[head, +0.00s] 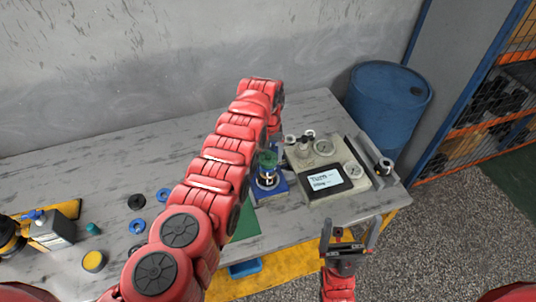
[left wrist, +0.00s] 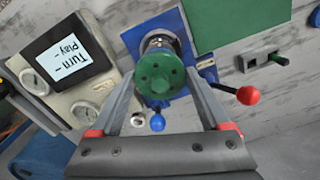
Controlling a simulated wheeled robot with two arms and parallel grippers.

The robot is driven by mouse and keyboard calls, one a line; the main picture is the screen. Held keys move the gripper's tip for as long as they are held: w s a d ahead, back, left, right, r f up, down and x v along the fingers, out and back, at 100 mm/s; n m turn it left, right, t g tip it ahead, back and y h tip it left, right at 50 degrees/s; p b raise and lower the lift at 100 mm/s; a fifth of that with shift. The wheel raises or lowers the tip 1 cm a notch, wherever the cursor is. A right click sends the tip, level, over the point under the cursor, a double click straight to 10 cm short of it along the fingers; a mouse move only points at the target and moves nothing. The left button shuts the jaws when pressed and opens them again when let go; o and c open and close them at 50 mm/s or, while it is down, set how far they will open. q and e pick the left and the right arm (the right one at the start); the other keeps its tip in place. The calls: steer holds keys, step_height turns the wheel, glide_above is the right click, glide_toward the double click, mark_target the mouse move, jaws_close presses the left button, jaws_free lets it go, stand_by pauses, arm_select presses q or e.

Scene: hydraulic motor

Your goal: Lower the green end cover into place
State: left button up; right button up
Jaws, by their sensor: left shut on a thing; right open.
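The green end cover (left wrist: 160,74) is a round disc with small holes, held between the fingers of my left gripper (left wrist: 163,82), which is shut on it. In the head view the green cover (head: 267,158) shows just above the motor body (head: 267,179), which stands upright on a blue base (head: 271,193). In the left wrist view the metallic motor body (left wrist: 160,41) shows behind the cover. I cannot tell whether cover and body touch. My left arm hides most of the left gripper in the head view. My right gripper (head: 347,240) is open and empty near the table's front edge.
A test unit with gauges and a screen (head: 327,172) stands right of the motor. A green mat (head: 245,223) lies in front. Levers with a red ball (left wrist: 248,95) and a blue ball (left wrist: 157,123) are near the cover. Blue rings (head: 137,226) lie left; a blue barrel (head: 388,100) stands behind.

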arm_select(q)
steer(key=shift+f+b, duration=0.4)
stand_by(1.5)
steer(key=shift+r, duration=0.2)
steer(key=shift+f+b, duration=0.45)
steer(key=shift+f, duration=0.05)
stand_by(0.4)
steer(key=o, duration=1.6)
steer(key=shift+c, duration=0.2)
steer(key=shift+r, duration=0.1)
steer(key=shift+r+p, duration=0.9)
steer(key=shift+r, duration=1.45)
